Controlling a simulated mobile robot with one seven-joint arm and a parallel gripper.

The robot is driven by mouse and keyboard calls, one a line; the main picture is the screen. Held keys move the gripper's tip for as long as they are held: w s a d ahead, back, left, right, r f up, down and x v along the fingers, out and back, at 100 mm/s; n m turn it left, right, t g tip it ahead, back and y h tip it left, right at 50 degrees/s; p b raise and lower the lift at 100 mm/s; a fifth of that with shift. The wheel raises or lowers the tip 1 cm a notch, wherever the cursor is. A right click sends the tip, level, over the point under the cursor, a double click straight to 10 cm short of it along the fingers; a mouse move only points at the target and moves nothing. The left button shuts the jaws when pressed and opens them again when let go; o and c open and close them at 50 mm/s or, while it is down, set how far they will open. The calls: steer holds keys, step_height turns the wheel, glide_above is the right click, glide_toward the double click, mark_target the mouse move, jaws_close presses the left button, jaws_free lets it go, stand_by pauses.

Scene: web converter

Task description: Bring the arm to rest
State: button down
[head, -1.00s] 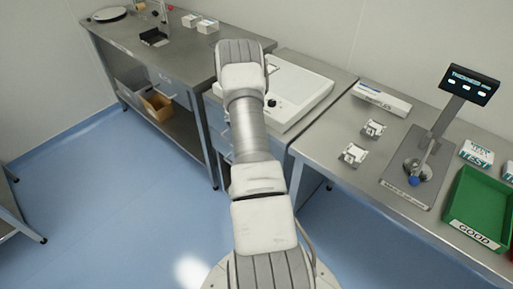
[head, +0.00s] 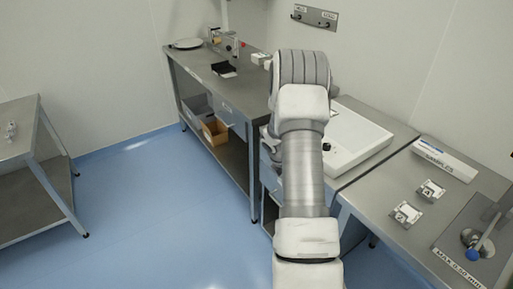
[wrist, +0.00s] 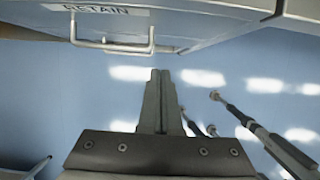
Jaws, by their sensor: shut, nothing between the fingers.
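My gripper (wrist: 158,76) shows in the wrist view with its two fingers together and nothing between them. It hangs over the blue floor (wrist: 90,100), in front of a drawer marked RETAIN (wrist: 98,10) with a metal handle (wrist: 115,47); a gap shows between the fingertips and the handle in the picture. In the head view my arm stretches away over the floor towards the benches, and the gripper is hidden behind the arm's end.
A steel bench (head: 246,92) with a lower shelf stands behind my arm. A white tray-like device (head: 362,138) and a second bench (head: 390,190) are to the right. A small table (head: 20,145) stands at left. Open floor (head: 150,210) lies between.

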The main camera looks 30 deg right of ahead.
steer(key=s+a+r+m+t, duration=0.1)
steer(key=a+r+m, duration=0.3)
steer(key=a+r, duration=0.6)
steer(key=s+a+r+m+t, duration=0.1)
steer(key=a+r+m, duration=0.45)
steer(key=r, duration=0.85)
steer(key=s+a+r+m+t+y, duration=0.1)
steer(key=s+a+r+m, duration=0.3)
steer(key=s+a, duration=0.4)
steer(key=s+a+r+m+t+y, duration=0.2)
steer(key=s+a+r+m+y, duration=0.1)
steer(key=s+a, duration=0.6)
steer(key=a+r+m, duration=0.1)
steer(key=a+r, duration=0.1)
steer(key=a, duration=0.1)
steer(key=shift+s+r+t, duration=0.15)
steer(key=shift+r+t, duration=0.15)
steer(key=shift+m, duration=0.25)
